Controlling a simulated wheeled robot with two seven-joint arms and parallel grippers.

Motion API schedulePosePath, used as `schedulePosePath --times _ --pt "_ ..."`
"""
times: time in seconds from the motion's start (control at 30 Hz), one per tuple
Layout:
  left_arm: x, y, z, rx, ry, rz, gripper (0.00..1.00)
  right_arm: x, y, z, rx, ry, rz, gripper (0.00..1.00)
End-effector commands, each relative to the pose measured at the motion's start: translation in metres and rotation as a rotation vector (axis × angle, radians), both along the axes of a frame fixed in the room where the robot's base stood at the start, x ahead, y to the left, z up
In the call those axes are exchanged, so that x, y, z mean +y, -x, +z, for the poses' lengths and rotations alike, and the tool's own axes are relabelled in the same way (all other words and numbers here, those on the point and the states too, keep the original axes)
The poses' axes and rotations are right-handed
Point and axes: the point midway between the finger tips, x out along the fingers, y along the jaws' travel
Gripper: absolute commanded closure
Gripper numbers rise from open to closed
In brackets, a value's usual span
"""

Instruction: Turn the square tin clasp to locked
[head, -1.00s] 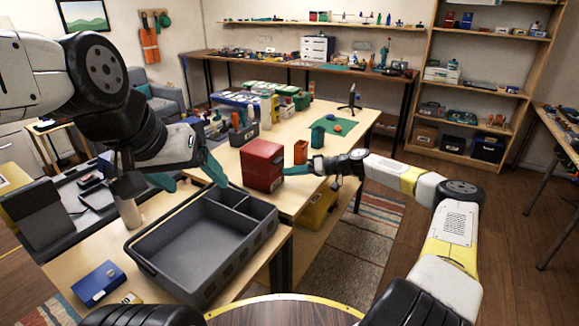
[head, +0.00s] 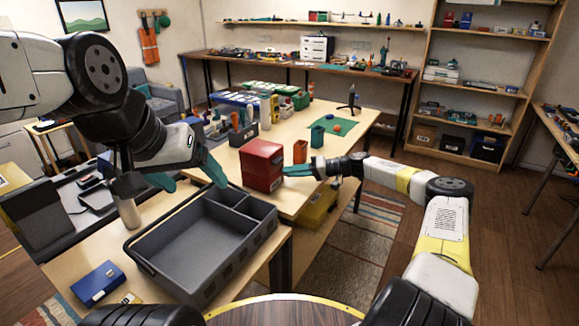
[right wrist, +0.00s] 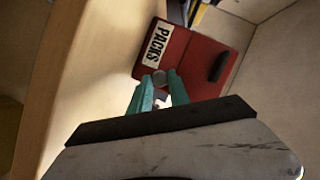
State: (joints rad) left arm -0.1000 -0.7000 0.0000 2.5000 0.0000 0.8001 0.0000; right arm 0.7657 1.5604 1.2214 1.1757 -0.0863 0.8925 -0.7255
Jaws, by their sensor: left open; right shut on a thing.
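In the right wrist view the tin (right wrist: 195,62) shows a white "PACKS" label and a dark handle. A small round grey clasp (right wrist: 160,77) lies between the teal fingertips there. My right gripper (head: 290,170) is at the tin's right side, shut on the clasp; its fingers hide part of it. I cannot tell the clasp's turn setting. My left gripper (head: 195,186) is open and empty above the left rim of the grey tray, left of the tin.
The grey divided tray (head: 205,245) stands in front of the tin, with empty compartments. A blue box (head: 97,283) lies at front left. Several bottles and bins crowd the table's far left.

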Motion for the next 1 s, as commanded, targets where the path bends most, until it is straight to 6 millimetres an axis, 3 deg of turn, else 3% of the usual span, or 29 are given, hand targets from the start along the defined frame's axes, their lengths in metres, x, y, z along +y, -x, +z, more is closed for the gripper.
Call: schedulePosePath --times 0.03,0.07,0.17,0.53,1.0 --pt "0.000 0.000 0.000 0.000 0.000 0.000 0.20 0.000 0.000 0.000 0.000 0.000 -0.001 1.00" --pt "0.000 0.000 0.000 0.000 0.000 0.000 0.20 0.000 0.000 0.000 0.000 0.000 -0.001 0.74" --pt "0.000 0.000 0.000 0.000 0.000 0.000 0.20 0.000 0.000 0.000 0.000 0.000 -0.001 0.56" --pt "0.000 0.000 0.000 0.000 0.000 0.000 0.20 -0.005 0.001 0.001 -0.001 0.001 -0.002 0.56" --pt "0.000 0.000 0.000 0.000 0.000 0.000 0.20 -0.070 0.015 0.015 -0.001 0.002 -0.002 0.56"
